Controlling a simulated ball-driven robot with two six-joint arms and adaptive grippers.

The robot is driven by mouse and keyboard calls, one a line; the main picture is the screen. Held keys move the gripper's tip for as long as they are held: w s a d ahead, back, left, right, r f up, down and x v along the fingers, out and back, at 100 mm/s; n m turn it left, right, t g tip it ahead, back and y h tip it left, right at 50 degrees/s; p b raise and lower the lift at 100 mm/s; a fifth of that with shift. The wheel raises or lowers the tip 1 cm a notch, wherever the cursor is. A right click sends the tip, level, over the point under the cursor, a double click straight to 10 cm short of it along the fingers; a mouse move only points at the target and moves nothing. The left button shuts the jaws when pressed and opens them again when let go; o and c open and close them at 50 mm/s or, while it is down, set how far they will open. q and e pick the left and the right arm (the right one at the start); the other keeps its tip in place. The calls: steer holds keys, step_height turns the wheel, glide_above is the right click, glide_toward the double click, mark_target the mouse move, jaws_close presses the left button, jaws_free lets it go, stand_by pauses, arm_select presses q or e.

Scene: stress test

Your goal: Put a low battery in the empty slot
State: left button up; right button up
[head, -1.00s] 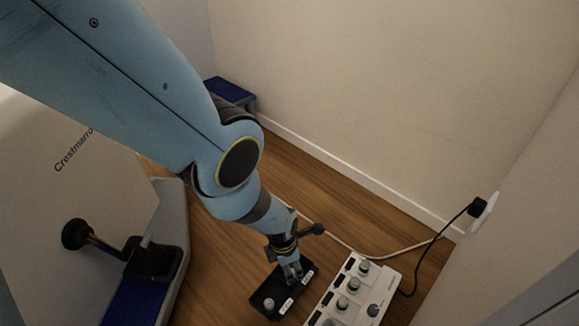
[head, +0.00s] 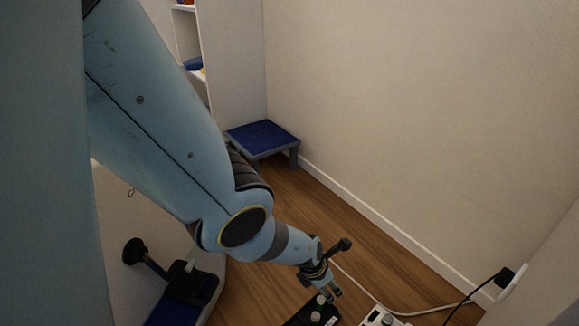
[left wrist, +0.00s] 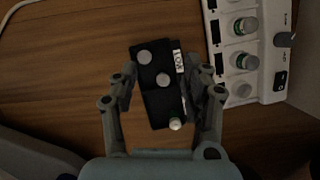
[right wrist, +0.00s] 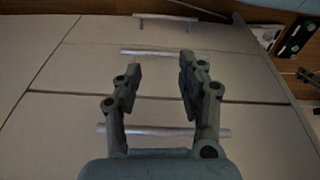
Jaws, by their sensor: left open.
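A black tray (left wrist: 158,105) lies on the wood floor with a white label reading "LOW" (left wrist: 179,62) at its right edge. It holds two grey round tops (left wrist: 145,57) (left wrist: 163,80) and a pale-topped battery with a green band (left wrist: 175,124). In the head view the tray (head: 303,318) is cut off at the bottom edge. The white charger (left wrist: 274,90) stands right of it with several batteries (left wrist: 246,26) upright in it. My left gripper (left wrist: 161,72) is open above the tray, apparently empty; it also shows in the head view (head: 334,292). My right gripper (right wrist: 160,72) is open and empty.
White drawer fronts with bar handles (right wrist: 158,53) face my right gripper. A blue-topped step (head: 262,135) stands by the back wall. A cable (head: 365,289) crosses the floor, and a black plug (head: 505,277) sits in the wall socket. Bare floor lies left of the tray.

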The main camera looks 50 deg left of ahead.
arm_select(q)
steer(key=w+a+r+n+t+y, duration=0.1)
steer(key=a+r+n+t+y, duration=0.15)
steer(key=r+n, duration=0.4)
steer(key=w+a+r+n+t+y, duration=0.1)
steer(key=w+r+n+t+y, duration=0.1)
steer(key=r+n+t, duration=0.4)
steer(key=s+a+r+n+g+y, duration=0.3)
steer(key=s+r+n+g, duration=0.15)
steer(key=s+n, duration=0.5)
steer(key=s+d+r+n+g+h, duration=0.3)
steer(key=s+d+r+n, duration=0.2)
steer(key=s+d+n, duration=0.2)
steer(key=s+d+r+n+g+h, duration=0.2)
steer(key=s+d+r+n+h, duration=0.1)
steer(key=s+d+n, duration=0.4)
steer(key=s+r, duration=0.1)
steer(key=s, duration=0.2)
steer(key=shift+s+d+r+n+g+h, duration=0.25)
steer(key=shift+s+r+n+g+h, duration=0.05)
steer(key=shift+r+n+g+h, duration=0.1)
